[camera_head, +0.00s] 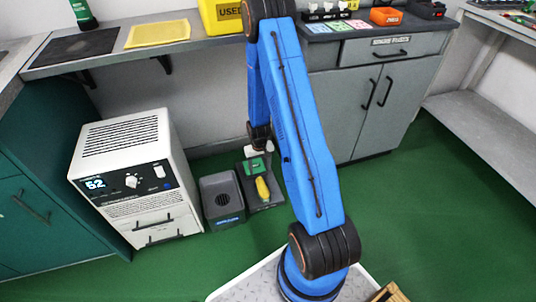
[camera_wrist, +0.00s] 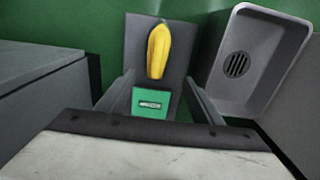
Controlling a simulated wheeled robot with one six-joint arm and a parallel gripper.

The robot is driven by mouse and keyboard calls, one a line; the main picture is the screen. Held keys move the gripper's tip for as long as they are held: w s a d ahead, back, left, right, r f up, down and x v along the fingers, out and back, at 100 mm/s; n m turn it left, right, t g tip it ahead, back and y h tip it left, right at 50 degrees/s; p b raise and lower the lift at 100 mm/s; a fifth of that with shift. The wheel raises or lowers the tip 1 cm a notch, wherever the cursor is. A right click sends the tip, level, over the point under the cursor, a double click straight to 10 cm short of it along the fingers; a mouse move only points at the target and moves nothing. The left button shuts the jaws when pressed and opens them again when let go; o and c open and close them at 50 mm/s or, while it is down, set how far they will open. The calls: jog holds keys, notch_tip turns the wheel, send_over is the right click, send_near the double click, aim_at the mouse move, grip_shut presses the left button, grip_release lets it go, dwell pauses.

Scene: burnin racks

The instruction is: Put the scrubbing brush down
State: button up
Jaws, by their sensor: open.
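A yellow oblong thing (camera_head: 263,188), which looks like the scrubbing brush, lies on a dark grey mat or tray (camera_head: 275,199) on the green floor. In the wrist view, the yellow brush (camera_wrist: 158,52) lies lengthwise on the dark surface (camera_wrist: 136,40), just beyond my fingertips. A green block with a small label (camera_wrist: 150,104) sits at its near end and shows between my fingers. My gripper (camera_wrist: 158,80) is open and the brush is outside its jaws. In the head view my arm partly hides the gripper.
A grey basin with a round drain (camera_head: 222,200) stands close beside the dark tray; a white heater-like unit (camera_head: 135,178) stands left of it. A grey counter (camera_head: 110,50) runs above. Grey cabinets (camera_head: 370,105) stand right. Green floor (camera_head: 430,220) is open at right.

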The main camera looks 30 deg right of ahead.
jog(key=s+a+r+t, duration=0.1)
jog(key=s+a+r, duration=0.15)
jog(key=r, duration=0.85)
jog(key=s+a+r+n, duration=0.1)
jog(key=a+r, duration=0.2)
jog(key=r, duration=0.8)
jog(key=s+a+r+t, duration=0.1)
jog(key=s+a+r, duration=0.15)
jog(key=r, duration=0.95)
jog(key=s+a+r+t, duration=0.1)
jog(key=s+a+r, duration=0.1)
jog(key=s+r, duration=0.3)
jog(key=s+a+r+n, duration=0.1)
jog(key=s+a+r, duration=0.2)
jog(key=s, duration=0.9)
jog(key=s+a+r+n+t, duration=0.1)
jog(key=s+a+r, duration=0.1)
jog(key=s+r, duration=0.6)
jog(key=shift+s+a+r+t, duration=0.15)
jog(key=shift+s+r+t, duration=0.1)
jog(key=shift+r+t, duration=0.05)
jog(key=shift+o, duration=0.5)
